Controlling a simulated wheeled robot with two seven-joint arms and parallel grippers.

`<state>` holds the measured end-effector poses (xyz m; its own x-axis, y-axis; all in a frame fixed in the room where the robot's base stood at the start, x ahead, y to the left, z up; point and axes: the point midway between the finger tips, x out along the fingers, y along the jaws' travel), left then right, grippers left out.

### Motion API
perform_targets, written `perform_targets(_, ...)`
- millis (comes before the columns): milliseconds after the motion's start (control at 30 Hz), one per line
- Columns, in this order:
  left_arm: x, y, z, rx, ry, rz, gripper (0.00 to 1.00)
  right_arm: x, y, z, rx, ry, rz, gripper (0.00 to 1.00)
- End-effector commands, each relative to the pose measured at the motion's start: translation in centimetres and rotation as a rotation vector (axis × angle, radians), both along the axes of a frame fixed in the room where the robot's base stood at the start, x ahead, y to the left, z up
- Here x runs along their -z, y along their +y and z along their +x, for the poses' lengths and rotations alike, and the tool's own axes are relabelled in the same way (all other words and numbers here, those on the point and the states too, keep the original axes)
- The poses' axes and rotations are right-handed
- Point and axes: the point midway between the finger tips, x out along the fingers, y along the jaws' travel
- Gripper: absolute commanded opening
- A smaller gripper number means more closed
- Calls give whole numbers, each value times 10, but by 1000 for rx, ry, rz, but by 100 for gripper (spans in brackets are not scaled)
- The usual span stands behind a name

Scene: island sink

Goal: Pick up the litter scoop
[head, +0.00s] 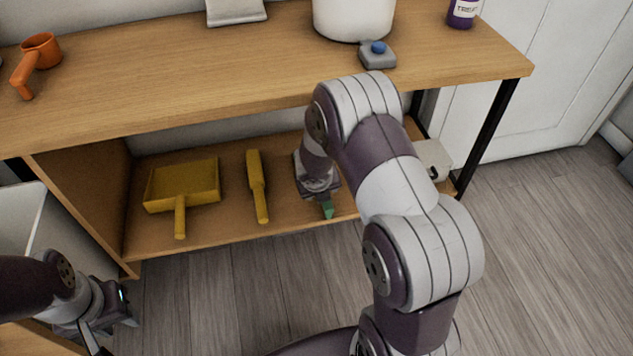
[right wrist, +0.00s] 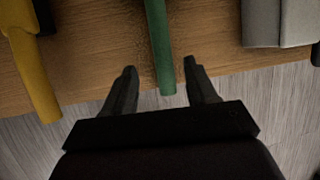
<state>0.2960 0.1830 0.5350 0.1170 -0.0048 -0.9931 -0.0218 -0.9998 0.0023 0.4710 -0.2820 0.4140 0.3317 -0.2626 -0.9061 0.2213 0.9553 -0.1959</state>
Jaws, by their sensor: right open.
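A green handle (right wrist: 159,45), likely the litter scoop's, points out from the lower shelf in the right wrist view; the rest of it is outside that view. In the head view a small green part (head: 328,210) shows at the shelf's front edge, the rest hidden by my right arm. My right gripper (right wrist: 160,72) is open, with its fingertips on either side of the handle's near end; I cannot tell whether they touch it. My left gripper (head: 100,325) is low at the left, away from the shelf, and its jaws are unclear.
The lower shelf (head: 225,232) holds a yellow dustpan (head: 185,183), a yellow brush (head: 257,185) and a pale box (head: 433,158). The tabletop (head: 170,92) above carries an orange cup-like scoop (head: 40,48), a white container (head: 353,15) and a purple bottle (head: 463,12). Floor in front is clear.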

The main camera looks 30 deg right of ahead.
Motion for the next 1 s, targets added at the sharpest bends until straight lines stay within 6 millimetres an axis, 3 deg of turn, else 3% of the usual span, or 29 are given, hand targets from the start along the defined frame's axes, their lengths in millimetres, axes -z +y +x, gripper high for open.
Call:
perform_targets(233, 34, 0, 0, 0, 0, 0, 38, 43, -15, 16, 2, -1, 1, 57)
perform_targets(533, 34, 0, 0, 0, -1, 0, 38, 46, -18, 19, 2, 0, 1, 57)
perform_targets(567, 34, 0, 0, 0, -1, 0, 38, 46, -18, 19, 2, 0, 1, 50)
perform_targets(700, 34, 0, 0, 0, -1, 0, 38, 46, -18, 19, 2, 0, 1, 5)
perform_targets(733, 34, 0, 0, 0, -1, 0, 38, 46, -18, 19, 2, 0, 1, 1)
perform_targets(1000, 34, 0, 0, 0, -1, 0, 38, 45, -17, 19, 2, -1, 1, 0)
